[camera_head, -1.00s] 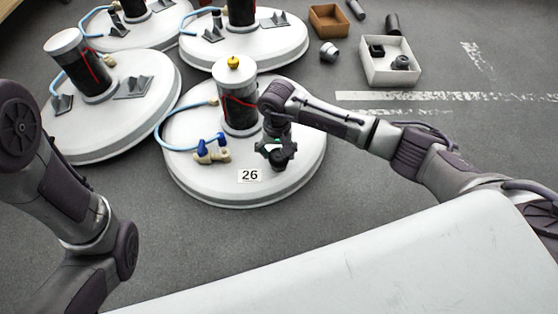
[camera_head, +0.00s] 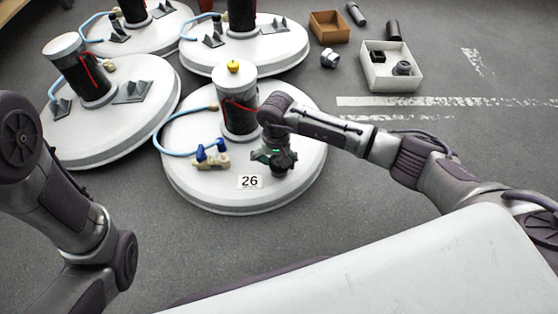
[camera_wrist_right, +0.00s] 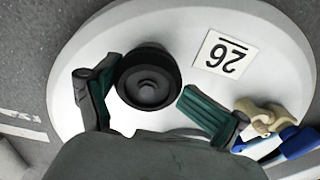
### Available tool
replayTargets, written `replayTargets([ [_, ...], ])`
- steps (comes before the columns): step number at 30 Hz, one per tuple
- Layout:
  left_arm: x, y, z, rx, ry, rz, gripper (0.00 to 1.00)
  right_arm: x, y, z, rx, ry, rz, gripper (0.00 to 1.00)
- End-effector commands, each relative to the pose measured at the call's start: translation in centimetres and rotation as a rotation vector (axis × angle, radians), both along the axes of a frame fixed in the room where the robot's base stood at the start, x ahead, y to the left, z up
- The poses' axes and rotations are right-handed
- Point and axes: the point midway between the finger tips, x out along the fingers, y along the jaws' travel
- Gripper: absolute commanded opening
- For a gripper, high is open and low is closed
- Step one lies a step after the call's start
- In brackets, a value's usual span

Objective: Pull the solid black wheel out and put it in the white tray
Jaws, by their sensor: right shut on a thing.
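The solid black wheel (camera_wrist_right: 148,80) is a round dark disc with a raised hub, seen face-on in the right wrist view over the white tank lid marked 26. My right gripper (camera_wrist_right: 142,92) has its green-padded fingers on either side of the wheel and is shut on it. In the head view my right gripper (camera_head: 272,158) is at the front right of that lid (camera_head: 225,195), and the wheel is hard to separate from it. I cannot tell whether the wheel is still seated. The white tray (camera_head: 392,86) stands on the floor at the upper right. My left gripper is out of view.
A black column (camera_head: 239,115) with a yellow knob rises behind my right gripper. A blue-handled valve (camera_head: 211,156) with a hose is to its left. The tray holds dark parts (camera_head: 402,67). A brown box (camera_head: 328,27) and loose fittings (camera_head: 330,58) lie nearby.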

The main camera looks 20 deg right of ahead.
Motion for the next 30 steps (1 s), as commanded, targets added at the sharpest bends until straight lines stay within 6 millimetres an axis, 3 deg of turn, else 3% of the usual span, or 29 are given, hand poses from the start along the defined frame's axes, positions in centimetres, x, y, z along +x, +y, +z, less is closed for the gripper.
replayTargets([
  [1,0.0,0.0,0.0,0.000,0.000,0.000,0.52,-0.6,-1.6,-0.9,-0.038,0.024,-0.013,0.39],
  [5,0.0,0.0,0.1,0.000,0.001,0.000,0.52,-0.6,-1.6,-0.8,-0.038,0.024,-0.013,0.40],
  [6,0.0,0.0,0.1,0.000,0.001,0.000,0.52,-0.6,-1.6,-0.7,-0.038,0.024,-0.013,0.33],
  [8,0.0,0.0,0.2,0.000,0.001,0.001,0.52,-0.6,-1.6,-0.6,-0.038,0.024,-0.013,0.33],
  [11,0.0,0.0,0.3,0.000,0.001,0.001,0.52,-0.6,-1.6,-0.4,-0.038,0.024,-0.013,0.16],
  [30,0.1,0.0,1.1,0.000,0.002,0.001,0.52,-0.5,-1.6,0.6,-0.037,0.024,-0.013,0.12],
])
